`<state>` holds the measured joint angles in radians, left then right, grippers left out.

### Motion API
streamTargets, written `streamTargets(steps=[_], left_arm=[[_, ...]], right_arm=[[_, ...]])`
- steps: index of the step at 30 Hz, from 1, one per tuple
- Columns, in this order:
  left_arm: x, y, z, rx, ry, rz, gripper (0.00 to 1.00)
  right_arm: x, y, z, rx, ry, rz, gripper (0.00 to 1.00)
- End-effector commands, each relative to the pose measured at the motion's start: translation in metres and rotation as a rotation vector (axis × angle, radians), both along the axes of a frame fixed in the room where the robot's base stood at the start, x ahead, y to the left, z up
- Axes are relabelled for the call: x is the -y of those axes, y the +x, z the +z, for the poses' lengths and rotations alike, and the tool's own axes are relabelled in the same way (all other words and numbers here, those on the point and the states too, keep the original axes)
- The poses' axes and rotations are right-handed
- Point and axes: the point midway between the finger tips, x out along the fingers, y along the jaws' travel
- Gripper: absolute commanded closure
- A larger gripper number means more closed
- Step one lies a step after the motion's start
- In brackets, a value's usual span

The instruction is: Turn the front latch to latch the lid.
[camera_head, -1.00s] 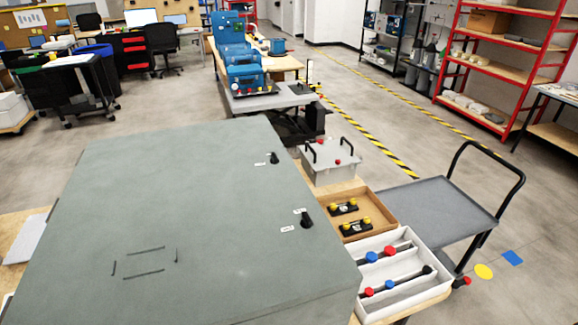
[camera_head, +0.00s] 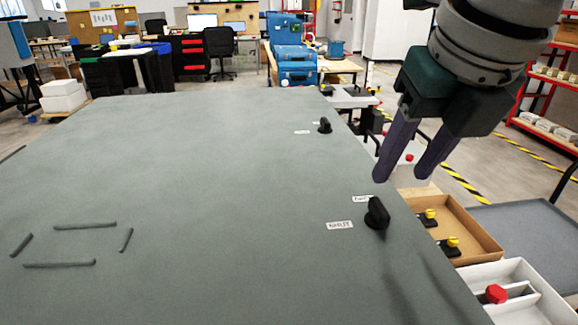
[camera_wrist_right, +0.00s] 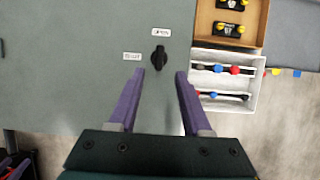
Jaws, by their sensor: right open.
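The large grey-green lid (camera_head: 200,200) fills the lower left of the head view. The front latch (camera_head: 377,214), a small black knob, stands near its right edge with two white labels beside it. In the right wrist view the front latch (camera_wrist_right: 159,57) has its bar pointing up toward the upper label, which seems to read OPEN; the other label is on its left. My right gripper (camera_head: 401,176) is open, its purple fingers pointing down. In the right wrist view its tips (camera_wrist_right: 160,72) appear either side of the latch, with nothing between them. My left gripper is not in view.
A second black latch (camera_head: 325,125) stands farther back on the lid. Beyond the right edge are a brown tray (camera_head: 478,228) with yellow-knobbed parts and a white tray (camera_head: 548,301) with red and blue knobbed parts. A grey cart (camera_head: 535,235) stands farther right.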

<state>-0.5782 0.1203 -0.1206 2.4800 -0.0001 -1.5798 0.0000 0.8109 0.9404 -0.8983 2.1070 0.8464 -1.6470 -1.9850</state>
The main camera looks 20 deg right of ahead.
Motion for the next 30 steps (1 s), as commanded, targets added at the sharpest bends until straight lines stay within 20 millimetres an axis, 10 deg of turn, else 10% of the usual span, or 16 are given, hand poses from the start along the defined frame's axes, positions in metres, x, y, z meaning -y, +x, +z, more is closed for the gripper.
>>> streamTargets(steps=[12, 24, 30], left_arm=[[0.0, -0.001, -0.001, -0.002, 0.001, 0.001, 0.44], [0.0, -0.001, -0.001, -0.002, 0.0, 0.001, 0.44], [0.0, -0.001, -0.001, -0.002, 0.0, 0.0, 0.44]], right_arm=[[0.006, 0.026, -0.066, -0.002, 0.002, -0.001, 0.51], [0.006, 0.029, -0.074, 0.001, 0.001, -0.001, 0.52], [0.007, 0.029, -0.074, 0.001, 0.001, -0.001, 0.75]])
